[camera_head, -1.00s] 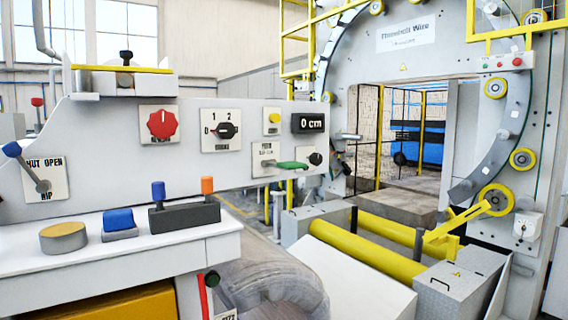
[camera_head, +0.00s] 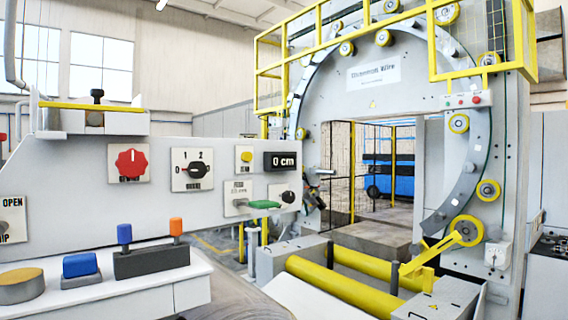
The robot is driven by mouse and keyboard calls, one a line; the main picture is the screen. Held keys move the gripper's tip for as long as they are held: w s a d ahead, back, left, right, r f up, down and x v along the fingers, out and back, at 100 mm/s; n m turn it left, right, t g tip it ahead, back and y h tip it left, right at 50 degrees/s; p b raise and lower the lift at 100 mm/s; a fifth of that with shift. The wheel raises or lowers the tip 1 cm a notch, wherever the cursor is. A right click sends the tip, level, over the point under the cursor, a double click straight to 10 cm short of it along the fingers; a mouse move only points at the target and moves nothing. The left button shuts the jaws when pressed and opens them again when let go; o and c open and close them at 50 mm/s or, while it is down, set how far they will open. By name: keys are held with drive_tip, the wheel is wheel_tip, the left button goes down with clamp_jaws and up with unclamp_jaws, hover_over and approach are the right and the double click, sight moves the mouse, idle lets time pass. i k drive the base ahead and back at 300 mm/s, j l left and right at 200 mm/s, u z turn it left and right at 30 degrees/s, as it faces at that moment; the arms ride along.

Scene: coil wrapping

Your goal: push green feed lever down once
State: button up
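The green feed lever (camera_head: 264,204) sticks out to the right from a small white plate (camera_head: 239,198) on the grey control panel. It lies about level. The plate's print is too small to read fully. The display (camera_head: 282,161) above it reads "0 cm". A black knob (camera_head: 288,197) sits just right of the lever. My gripper is not in view.
The panel also carries a red knob (camera_head: 132,163), a black selector (camera_head: 197,169) and a yellow button (camera_head: 246,156). Below stands a white ledge (camera_head: 140,290) with blue and orange levers. Yellow rollers (camera_head: 340,288) and a large ring machine (camera_head: 372,76) stand to the right.

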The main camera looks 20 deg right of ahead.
sight(260, 204)
drive_tip(key=i+l+u, duration=0.1)
drive_tip(key=u, duration=0.35)
drive_tip(key=l+u, duration=0.2)
drive_tip(key=u, duration=0.25)
drive_tip(key=i+l+u, duration=0.1)
drive_tip(key=u, duration=0.35)
drive_tip(key=l+u, duration=0.3)
drive_tip(key=u, duration=0.15)
drive_tip(key=l+u, duration=0.15)
drive_tip(key=l, duration=0.35)
drive_tip(key=k+l+u, duration=0.1)
drive_tip(key=l, duration=0.4)
drive_tip(key=k+l+u, duration=0.15)
drive_tip(key=l, duration=0.35)
drive_tip(key=k+l+u, duration=0.15)
drive_tip(key=l, duration=0.35)
